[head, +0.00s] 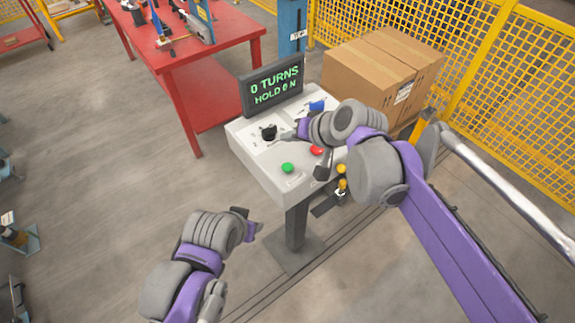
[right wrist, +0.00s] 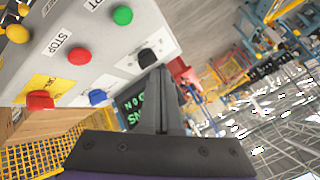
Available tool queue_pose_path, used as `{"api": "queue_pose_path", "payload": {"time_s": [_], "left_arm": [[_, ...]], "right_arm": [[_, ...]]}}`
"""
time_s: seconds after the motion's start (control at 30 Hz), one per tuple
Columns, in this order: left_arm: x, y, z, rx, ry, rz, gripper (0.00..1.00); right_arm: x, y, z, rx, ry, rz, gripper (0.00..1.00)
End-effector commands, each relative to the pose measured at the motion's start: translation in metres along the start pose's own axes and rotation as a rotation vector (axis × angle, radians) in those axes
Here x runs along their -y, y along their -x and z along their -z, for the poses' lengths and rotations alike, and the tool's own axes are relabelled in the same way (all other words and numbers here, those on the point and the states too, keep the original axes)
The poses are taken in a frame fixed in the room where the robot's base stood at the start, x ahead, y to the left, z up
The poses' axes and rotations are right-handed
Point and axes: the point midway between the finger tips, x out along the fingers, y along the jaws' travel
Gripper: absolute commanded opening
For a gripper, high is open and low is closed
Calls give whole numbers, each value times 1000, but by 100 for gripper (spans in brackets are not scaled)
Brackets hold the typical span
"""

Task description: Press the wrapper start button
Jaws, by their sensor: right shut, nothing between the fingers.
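The green button (head: 287,168), the wrapper start button, sits at the near left corner of the grey control panel (head: 251,157). In the right wrist view the green button (right wrist: 123,15) is beside a partly cut-off label, at the top. My right gripper (head: 284,135) is shut and empty. It is over the panel, with its tips close to the black knob (head: 268,132); I cannot tell whether they touch. In the right wrist view the shut fingers (right wrist: 160,72) end near the black knob, apart from the green button. My left gripper (head: 250,222) hangs left of the pedestal, its jaw state unclear.
The panel also carries a red STOP button (right wrist: 80,55), a blue switch (head: 317,105) and a yellow knob (head: 341,168). Its display (head: 273,87) reads "0 TURNS HOLD 0 N". Cardboard boxes (head: 368,72) and yellow fencing (head: 520,100) stand behind. A red table (head: 205,50) is at the back left.

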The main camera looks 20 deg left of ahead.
Motion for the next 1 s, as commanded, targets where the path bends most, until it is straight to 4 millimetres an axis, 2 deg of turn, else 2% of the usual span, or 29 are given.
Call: {"api": "queue_pose_path", "payload": {"time_s": [0.53, 0.7, 1.0], "left_arm": [[0, -38, -49, 45, 0, 0, 50], [0, -44, -55, 50, 0, 0, 50], [0, -44, -55, 49, 0, 0, 50]], "right_arm": [[-37, -50, -38, 2, -3, -1, 0], [-43, -58, -43, 1, -2, -1, 0], [-43, -58, -43, 0, -1, -1, 0]]}}
